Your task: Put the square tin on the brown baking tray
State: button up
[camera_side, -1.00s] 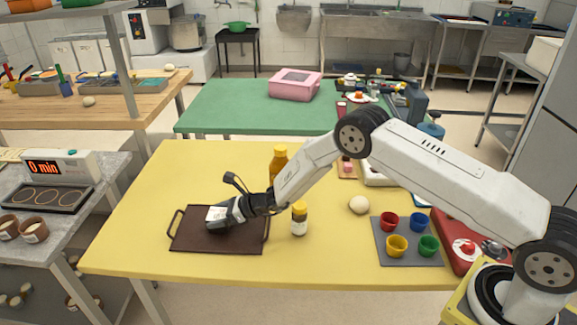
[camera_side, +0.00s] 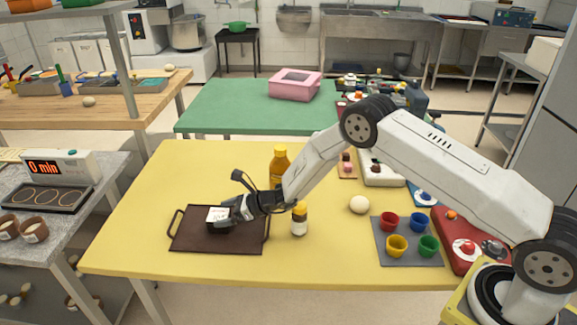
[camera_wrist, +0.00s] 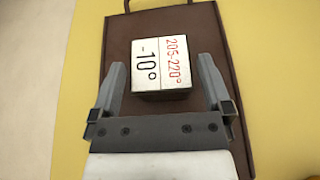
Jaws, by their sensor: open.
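The square tin (camera_wrist: 161,62) shows in the wrist view as a small box with a white top, printed "-10°" in black and "205-220°" in red. It rests on the brown baking tray (camera_wrist: 117,38), near the middle of its width. In the side view the tin (camera_side: 216,215) is on the tray (camera_side: 195,241), partly hidden by my gripper (camera_side: 222,218). In the wrist view my gripper (camera_wrist: 161,95) is open, with one finger on each side of the tin's near end and gaps between fingers and tin.
A yellow-capped bottle (camera_side: 299,220) and a taller yellow bottle (camera_side: 279,165) stand right of the tray. A pale ball (camera_side: 359,204) and a grey mat (camera_side: 408,256) with coloured cups lie farther right. The yellow table's left part (camera_side: 150,200) is clear.

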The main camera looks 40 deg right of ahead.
jog(key=shift+v, duration=4.9)
jog(key=shift+s+a, duration=0.1)
jog(key=s+r+n+g+h, duration=0.1)
jog(key=s+r+n+g, duration=0.25)
jog(key=s+n, duration=0.3)
jog(key=s+r+n+g+h, duration=0.1)
jog(key=s+r+n+g, duration=0.1)
jog(key=s+n+g, duration=0.4)
jog(key=s+d+r+n+t+h, duration=0.1)
jog(key=s+d+r+n+h, duration=0.1)
jog(key=s+n, duration=0.5)
jog(key=s+d+r+n+t+h, duration=0.1)
jog(key=s+d+r+n+h, duration=0.2)
jog(key=s+d+n+h, duration=0.2)
jog(key=s+d+n, duration=0.1)
jog(key=s+n, duration=0.1)
jog(key=s, duration=0.1)
jog(key=shift+r+t, duration=0.35)
